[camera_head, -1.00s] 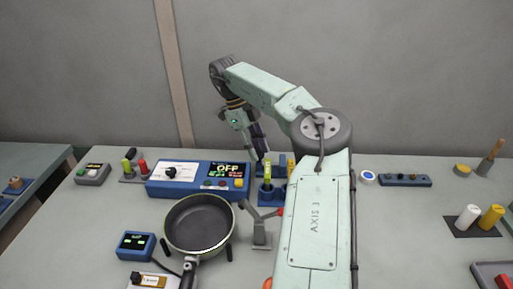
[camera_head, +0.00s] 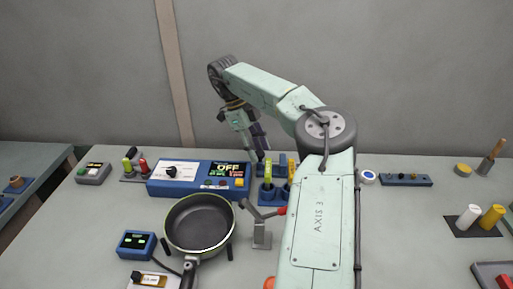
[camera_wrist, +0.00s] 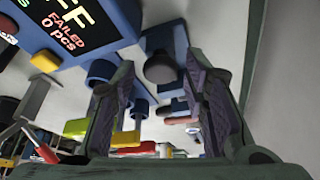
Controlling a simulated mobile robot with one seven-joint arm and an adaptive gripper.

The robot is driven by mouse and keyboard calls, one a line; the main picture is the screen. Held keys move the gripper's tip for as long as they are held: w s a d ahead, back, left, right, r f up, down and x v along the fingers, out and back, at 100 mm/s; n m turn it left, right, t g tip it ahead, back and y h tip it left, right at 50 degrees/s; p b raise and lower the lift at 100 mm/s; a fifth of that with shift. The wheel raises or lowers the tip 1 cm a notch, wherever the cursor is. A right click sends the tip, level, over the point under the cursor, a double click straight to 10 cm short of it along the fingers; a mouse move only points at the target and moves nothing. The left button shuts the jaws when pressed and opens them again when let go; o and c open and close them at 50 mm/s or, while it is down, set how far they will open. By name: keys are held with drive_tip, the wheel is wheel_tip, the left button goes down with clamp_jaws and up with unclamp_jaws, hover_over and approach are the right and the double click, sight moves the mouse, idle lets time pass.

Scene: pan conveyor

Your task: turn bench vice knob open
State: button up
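My gripper (camera_head: 261,156) hangs at the back of the bench, pointing down over the blue fixtures. In the wrist view its two dark fingers stand apart with nothing held between them. A blue block that looks like the bench vice (camera_wrist: 181,43) lies ahead of the fingertips. A dark rounded knob (camera_wrist: 160,69) on it shows in the gap between the fingers, and contact cannot be seen. In the head view the blue vice body (camera_head: 283,160) is partly hidden by the gripper and the tool holder, and its knob cannot be made out.
A blue holder (camera_head: 266,197) with yellow-handled tools stands just in front of the vice. A control box (camera_head: 197,188) showing OFF sits to its left. A frying pan (camera_head: 199,224) and a grey stand with a forked top (camera_head: 261,236) are nearer.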

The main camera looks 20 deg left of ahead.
drive_tip(key=shift+o, duration=0.5)
drive_tip(key=v, duration=1.2)
drive_tip(key=shift+d, duration=0.1)
